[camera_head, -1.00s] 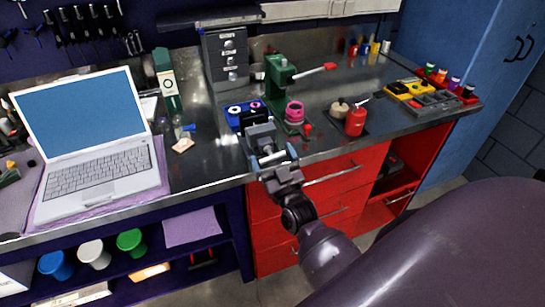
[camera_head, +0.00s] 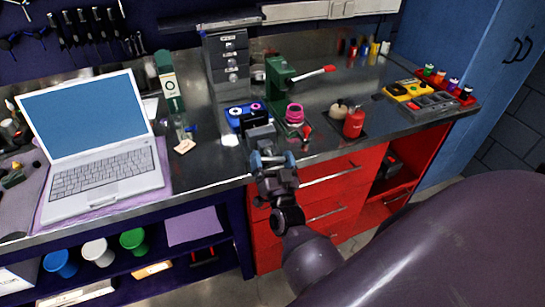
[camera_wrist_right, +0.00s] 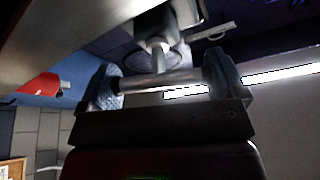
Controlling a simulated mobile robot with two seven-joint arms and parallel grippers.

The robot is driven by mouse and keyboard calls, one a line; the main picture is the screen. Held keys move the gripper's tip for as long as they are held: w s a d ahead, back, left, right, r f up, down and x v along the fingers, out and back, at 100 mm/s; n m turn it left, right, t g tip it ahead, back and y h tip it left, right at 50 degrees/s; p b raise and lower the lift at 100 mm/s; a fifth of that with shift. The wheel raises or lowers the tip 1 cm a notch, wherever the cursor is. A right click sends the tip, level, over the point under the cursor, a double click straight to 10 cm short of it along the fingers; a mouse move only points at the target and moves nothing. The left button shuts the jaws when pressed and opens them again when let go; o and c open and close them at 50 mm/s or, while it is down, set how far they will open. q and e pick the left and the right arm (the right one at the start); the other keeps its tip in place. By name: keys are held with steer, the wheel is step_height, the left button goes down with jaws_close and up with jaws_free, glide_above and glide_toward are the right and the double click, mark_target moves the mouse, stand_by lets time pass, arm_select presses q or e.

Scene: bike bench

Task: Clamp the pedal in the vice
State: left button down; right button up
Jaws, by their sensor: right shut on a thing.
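My right gripper (camera_head: 272,161) is at the front edge of the bench, just in front of the vice (camera_head: 261,134). Its two blue-padded fingers are shut on the vice handle, a metal bar (camera_wrist_right: 160,82) that spans between them in the right wrist view. The vice screw (camera_wrist_right: 158,55) meets the bar from above in that view. A dark block (camera_head: 254,119) shows at the top of the vice. I cannot tell whether it is the pedal, and no other pedal is clear. My left gripper is not in view.
A green press (camera_head: 279,82) with a red-tipped lever and a pink ring (camera_head: 294,113) stand right of the vice. A red can (camera_head: 354,123) is further right. An open laptop (camera_head: 102,175) is at left.

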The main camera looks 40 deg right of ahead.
steer(key=shift+m, duration=0.4)
steer(key=o, duration=0.6)
steer(key=shift+o, duration=0.2)
steer(key=v, duration=1.1)
steer(key=shift+w+a+r, duration=0.1)
